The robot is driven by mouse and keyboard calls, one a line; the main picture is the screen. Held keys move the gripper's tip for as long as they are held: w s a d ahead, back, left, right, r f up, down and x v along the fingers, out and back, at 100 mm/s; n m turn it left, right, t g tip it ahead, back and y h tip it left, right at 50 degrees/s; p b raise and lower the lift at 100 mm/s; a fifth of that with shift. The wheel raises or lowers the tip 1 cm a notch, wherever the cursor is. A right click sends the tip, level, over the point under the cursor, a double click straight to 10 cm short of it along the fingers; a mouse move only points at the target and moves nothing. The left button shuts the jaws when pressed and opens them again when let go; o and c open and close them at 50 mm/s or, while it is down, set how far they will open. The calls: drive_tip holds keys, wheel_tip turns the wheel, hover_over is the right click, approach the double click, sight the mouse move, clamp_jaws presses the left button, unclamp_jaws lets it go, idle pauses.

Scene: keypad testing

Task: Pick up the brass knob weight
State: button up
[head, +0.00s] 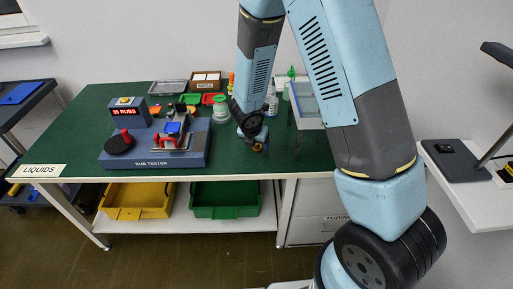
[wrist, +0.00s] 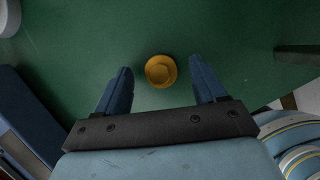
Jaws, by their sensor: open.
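The brass knob weight (wrist: 161,71) is a small round golden piece on the green table. In the wrist view it lies between the fingertips' lines, a little ahead of them, with bare table around it. My gripper (wrist: 160,80) is open and empty, with one blue finger on each side of the weight and a gap on both sides. In the head view my gripper (head: 257,147) is low over the front part of the table, and a small brass-coloured spot shows at its tip. I cannot tell there how much of it is the weight.
The blue-grey rub tester (head: 185,158) stands left of my gripper. A jar (head: 221,110), bottles (head: 272,101) and small trays stand behind. A clear tank (head: 308,105) is to the right. The green table (head: 235,168) is bare along its front edge near my gripper.

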drive_tip(key=shift+w+f, duration=0.1)
drive_tip(key=shift+f, duration=0.2)
drive_tip(key=shift+c, duration=0.5)
drive_tip(key=c, duration=1.1)
drive_tip(key=shift+c, duration=0.2)
